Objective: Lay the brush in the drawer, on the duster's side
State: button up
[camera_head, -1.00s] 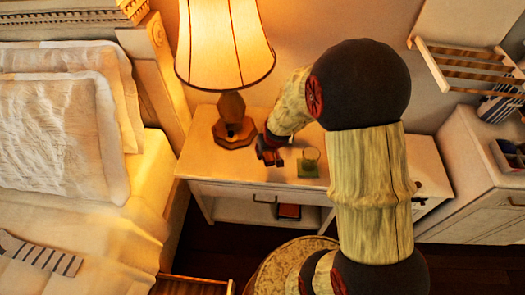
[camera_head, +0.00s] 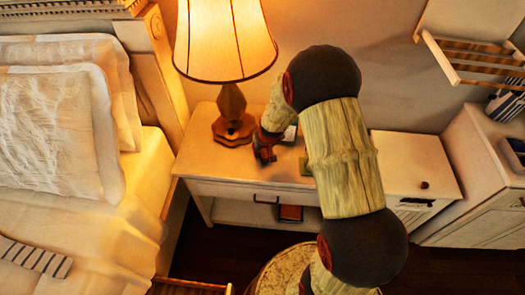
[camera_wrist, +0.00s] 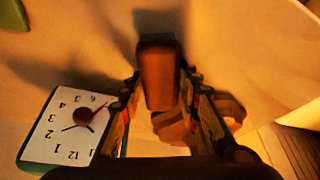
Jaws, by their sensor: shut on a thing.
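My gripper (camera_head: 264,150) is over the left part of the nightstand top, just right of the lamp's base. In the wrist view its fingers are shut on a brown, wood-like block, which I take for the brush (camera_wrist: 160,80). The nightstand's drawer front (camera_head: 232,192) has a dark handle (camera_head: 265,199) and looks closed; its inside is hidden. I cannot make out the duster in any view.
The lit lamp (camera_head: 231,105) stands close left of my gripper. A white-faced clock (camera_wrist: 68,128) with green sides lies below it. A red-brown item (camera_head: 290,212) is on the lower shelf. The bed (camera_head: 75,200) is at left, a cabinet (camera_head: 475,180) at right.

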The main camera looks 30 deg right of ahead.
jog(key=shift+r, duration=0.1)
jog(key=shift+f, duration=0.25)
jog(key=o, duration=1.2)
jog(key=shift+r, duration=0.15)
